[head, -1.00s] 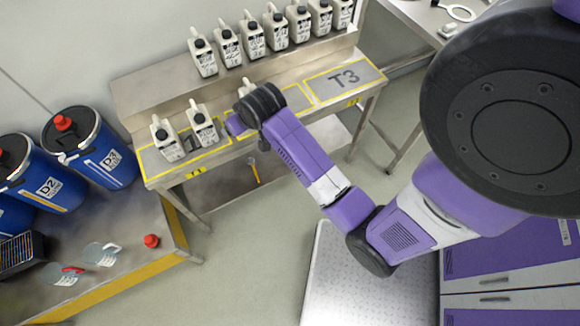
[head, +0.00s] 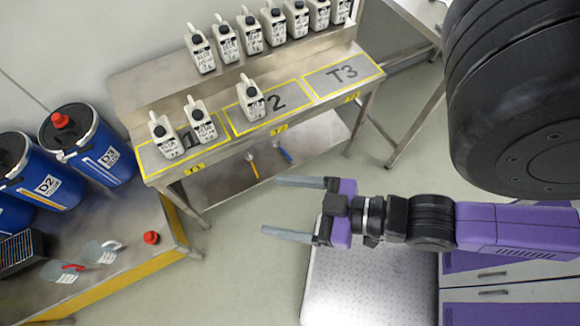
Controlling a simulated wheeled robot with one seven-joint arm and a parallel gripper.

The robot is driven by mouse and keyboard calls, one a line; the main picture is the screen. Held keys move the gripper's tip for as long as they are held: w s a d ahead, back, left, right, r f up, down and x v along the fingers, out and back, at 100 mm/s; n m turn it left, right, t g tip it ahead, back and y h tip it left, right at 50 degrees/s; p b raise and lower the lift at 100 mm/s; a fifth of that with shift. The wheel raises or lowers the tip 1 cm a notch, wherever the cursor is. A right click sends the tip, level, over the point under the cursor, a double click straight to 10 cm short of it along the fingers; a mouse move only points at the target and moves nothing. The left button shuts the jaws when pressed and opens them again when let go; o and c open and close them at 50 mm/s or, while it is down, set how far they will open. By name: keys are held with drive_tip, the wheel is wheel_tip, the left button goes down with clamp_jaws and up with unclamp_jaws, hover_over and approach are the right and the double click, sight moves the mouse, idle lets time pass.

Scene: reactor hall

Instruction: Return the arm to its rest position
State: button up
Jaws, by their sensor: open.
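My gripper (head: 296,208) is at the middle of the head view, with its two grey fingers spread apart and pointing left. It is open and nothing is between the fingers. It hangs in front of the bench and partly over my metal deck, and it touches nothing that I can see. My purple arm (head: 515,228) reaches in from the right edge, with a large black joint at the upper right. The joint hides part of the view there.
A steel bench (head: 365,72) has yellow-framed zones; two white jugs (head: 201,120) stand in the left zone and one jug (head: 251,98) in the middle zone. The T3 zone is empty. More jugs line the upper shelf. Blue drums (head: 97,140) and a red cap (head: 151,237) are at left.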

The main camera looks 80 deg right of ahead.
drive_tip(key=shift+s+a+r+t+y, duration=0.15)
drive_tip(key=shift+s+r, duration=0.15)
drive_tip(key=shift+r, duration=0.3)
drive_tip(key=shift+s+a+r+t+y, duration=0.15)
drive_tip(key=shift+s+r, duration=0.15)
drive_tip(key=shift+r, duration=0.3)
drive_tip(key=shift+f, duration=0.1)
